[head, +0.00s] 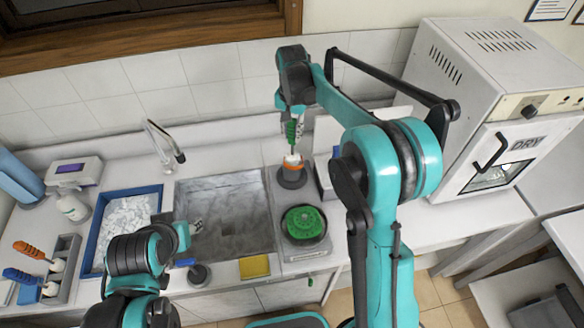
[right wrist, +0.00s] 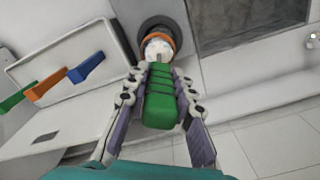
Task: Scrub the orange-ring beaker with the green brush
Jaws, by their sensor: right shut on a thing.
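The orange-ring beaker (head: 292,163) stands upright on a dark round base right of the sink. In the right wrist view its orange ring (right wrist: 172,42) surrounds a white brush head (right wrist: 158,50). My right gripper (head: 293,118) is shut on the green handle (head: 291,131) of the brush, above the beaker. The green handle fills the space between the fingers in the right wrist view (right wrist: 160,98). The brush head is at the beaker's mouth; how deep it sits is hidden. My left gripper (head: 196,227) is over the sink's left side, and its fingers are too small to judge.
The empty grey sink (head: 228,190) lies between the arms, with a faucet (head: 165,145) behind. A round green scrubber (head: 303,223) sits in front of the beaker. A yellow sponge (head: 254,267) lies at the front edge. Orange and blue brushes stand in a rack (head: 66,258) at left. A drying oven (head: 490,100) stands at right.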

